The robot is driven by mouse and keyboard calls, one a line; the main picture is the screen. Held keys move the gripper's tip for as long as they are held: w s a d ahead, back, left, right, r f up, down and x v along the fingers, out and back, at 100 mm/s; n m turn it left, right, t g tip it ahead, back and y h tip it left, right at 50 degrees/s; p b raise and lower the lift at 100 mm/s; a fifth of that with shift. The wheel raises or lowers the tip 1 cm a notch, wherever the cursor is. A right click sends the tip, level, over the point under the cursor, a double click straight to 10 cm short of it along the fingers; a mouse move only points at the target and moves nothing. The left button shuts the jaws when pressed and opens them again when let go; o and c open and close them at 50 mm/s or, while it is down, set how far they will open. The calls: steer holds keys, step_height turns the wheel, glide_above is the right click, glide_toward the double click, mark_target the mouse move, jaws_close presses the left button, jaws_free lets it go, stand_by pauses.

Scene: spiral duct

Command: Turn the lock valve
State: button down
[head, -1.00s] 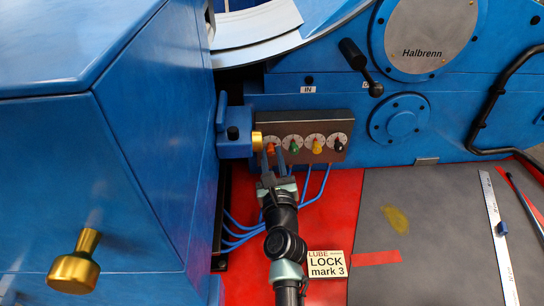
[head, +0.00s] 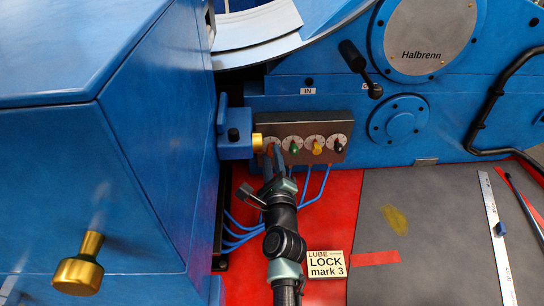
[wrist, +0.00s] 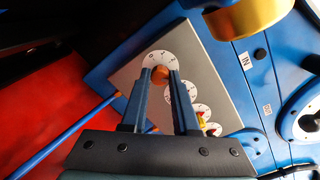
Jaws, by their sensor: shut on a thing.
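A grey valve panel (head: 303,127) carries a row of knobs on white dials: orange (wrist: 160,73), green (head: 294,147), yellow (head: 317,146) and black (head: 338,145). My gripper (wrist: 160,78) is shut on the orange knob, the leftmost in the head view, with a blue finger on each side. In the head view my gripper (head: 273,152) hides most of that knob and its dial. A card (head: 325,264) reading "LUBE", "LOCK" and "mark 3" lies on the red floor below.
A brass cylinder (head: 268,143) on a blue block (head: 236,132) sits close left of the orange knob. Blue tubes (head: 315,186) run down from the panel. A large blue housing (head: 150,150) fills the left. A black-handled lever (head: 352,57) is at upper right.

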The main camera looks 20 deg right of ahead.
steer(key=n, duration=0.3)
steer(key=shift+n, duration=0.3)
steer(key=n, duration=0.3)
steer(key=shift+n, duration=0.3)
steer(key=n, duration=0.3)
steer(key=shift+h, duration=0.3)
steer(key=n, duration=0.7)
steer(key=shift+f+b, duration=0.1)
steer(key=shift+b, duration=0.2)
steer(key=n+b, duration=0.1)
steer(key=n, duration=0.3)
steer(key=n+b, duration=0.1)
steer(key=n, duration=0.4)
steer(key=shift+n+h+b, duration=0.3)
steer(key=shift+n+h, duration=0.1)
steer(key=c, duration=0.7)
jaws_free()
steer(key=shift+a, duration=0.1)
